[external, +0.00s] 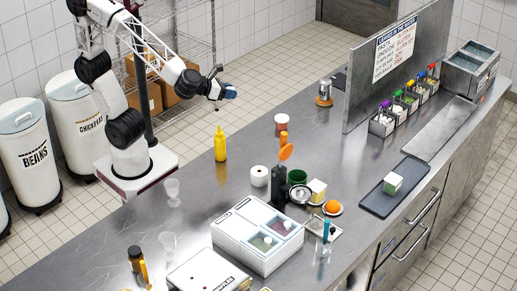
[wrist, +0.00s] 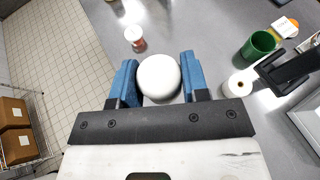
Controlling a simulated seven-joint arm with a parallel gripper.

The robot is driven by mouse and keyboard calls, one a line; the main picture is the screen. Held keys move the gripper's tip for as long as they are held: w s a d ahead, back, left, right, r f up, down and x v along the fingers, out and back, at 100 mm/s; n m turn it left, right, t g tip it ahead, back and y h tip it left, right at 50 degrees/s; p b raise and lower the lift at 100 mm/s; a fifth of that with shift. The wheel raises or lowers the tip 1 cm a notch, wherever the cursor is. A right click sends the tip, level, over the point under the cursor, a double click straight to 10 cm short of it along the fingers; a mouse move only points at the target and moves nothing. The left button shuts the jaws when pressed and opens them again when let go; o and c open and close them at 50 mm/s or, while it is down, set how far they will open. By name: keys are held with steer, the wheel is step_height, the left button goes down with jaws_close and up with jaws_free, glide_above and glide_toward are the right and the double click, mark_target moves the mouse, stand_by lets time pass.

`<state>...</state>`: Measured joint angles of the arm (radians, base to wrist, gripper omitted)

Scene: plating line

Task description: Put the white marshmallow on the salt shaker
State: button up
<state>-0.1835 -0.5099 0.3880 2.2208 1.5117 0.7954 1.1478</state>
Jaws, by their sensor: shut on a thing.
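My gripper (wrist: 159,80) holds a smooth, round white thing, which I take to be the white marshmallow (wrist: 158,75), between its blue fingers. In the external view my gripper (external: 230,92) is raised high above the counter's far side; the marshmallow cannot be made out there. A small red and white container (external: 281,124) stands upright on the counter. It also shows in the wrist view (wrist: 134,36), beyond the fingers and apart from the marshmallow. A metallic cylinder with a brownish base (external: 324,93) stands farther back. I cannot tell which of these is the salt shaker.
A yellow bottle (external: 220,144), a white roll (external: 259,176), a green cup (external: 297,176) and a black holder with orange utensils (external: 280,180) stand mid-counter. White bins (external: 257,238) are in front. A sign panel (external: 384,72) rises at the right.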

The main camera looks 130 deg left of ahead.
steer(key=w+a+n+g+y, duration=0.25)
steer(key=a+n+g, duration=0.4)
steer(key=a, duration=1.85)
steer(key=s+a+f+n+g+h, duration=0.1)
steer(key=s+a+f+n+g, duration=0.15)
steer(key=a, duration=0.85)
steer(key=s+a+f+n+g+h, duration=0.1)
steer(key=s+a+f+n+g, duration=0.2)
steer(key=a, duration=0.7)
steer(key=shift+m, duration=0.6)
steer(key=f, duration=0.4)
steer(key=shift+s+d+f, duration=0.1)
steer(key=shift+s+f, duration=0.2)
steer(key=shift+f, duration=0.1)
steer(key=shift+w, duration=0.1)
glide_above(326, 80)
steer(key=shift+f, duration=0.75)
steer(key=shift+f, duration=0.15)
